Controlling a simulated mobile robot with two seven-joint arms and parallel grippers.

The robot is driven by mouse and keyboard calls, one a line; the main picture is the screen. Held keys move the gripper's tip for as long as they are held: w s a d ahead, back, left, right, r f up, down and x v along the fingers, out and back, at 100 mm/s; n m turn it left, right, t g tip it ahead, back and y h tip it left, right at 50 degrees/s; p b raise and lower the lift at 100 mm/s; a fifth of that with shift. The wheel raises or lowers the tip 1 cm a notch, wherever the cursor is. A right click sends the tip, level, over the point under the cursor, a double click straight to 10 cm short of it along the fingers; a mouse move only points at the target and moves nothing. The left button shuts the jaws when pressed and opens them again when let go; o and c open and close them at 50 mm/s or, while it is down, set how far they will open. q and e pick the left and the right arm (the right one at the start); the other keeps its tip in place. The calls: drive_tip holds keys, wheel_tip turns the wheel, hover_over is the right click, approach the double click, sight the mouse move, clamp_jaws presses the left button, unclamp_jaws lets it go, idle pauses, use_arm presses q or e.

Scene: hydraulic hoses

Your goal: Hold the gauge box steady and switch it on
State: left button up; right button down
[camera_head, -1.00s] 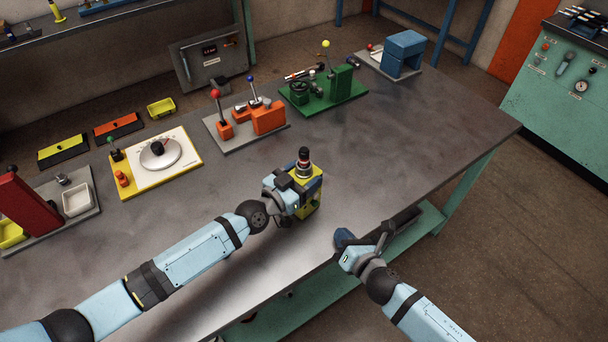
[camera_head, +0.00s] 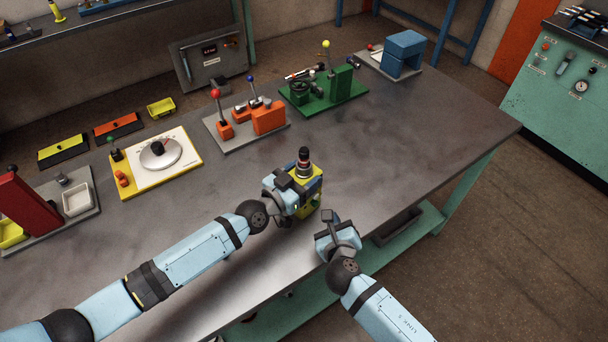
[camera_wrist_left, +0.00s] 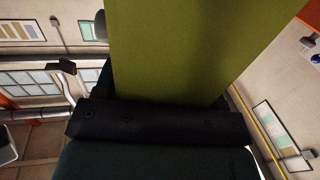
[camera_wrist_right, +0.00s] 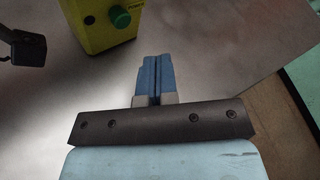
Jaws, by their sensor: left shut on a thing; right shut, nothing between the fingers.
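The yellow gauge box (camera_head: 311,200) stands upright on the grey table near its front edge, with a dark knob-like fitting (camera_head: 304,163) on top. My left gripper (camera_head: 296,190) is shut on the box from the left; in the left wrist view the box's yellow-green side (camera_wrist_left: 190,50) fills the middle. In the right wrist view the box (camera_wrist_right: 92,12) shows a round green button (camera_wrist_right: 120,16) under a "POWER" label. My right gripper (camera_head: 329,216) is shut and empty, just right of the box. Its blue fingertips (camera_wrist_right: 153,75) are together, apart from the button.
Fixtures line the back of the table (camera_head: 420,130): a dial board (camera_head: 160,155), an orange lever unit (camera_head: 266,118), a green valve unit (camera_head: 340,85) and a blue block (camera_head: 402,55). The table right of the box is clear. The front edge runs close under my right gripper.

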sight(320, 198)
drive_tip(key=shift+w+a, duration=1.2)
idle(1.2)
drive_tip(key=shift+w+a, duration=0.3)
drive_tip(key=shift+a, duration=0.05)
idle(0.3)
drive_tip(key=shift+s+d+r, duration=0.1)
drive_tip(key=shift+s+d, duration=2.35)
drive_tip(key=shift+d, duration=0.05)
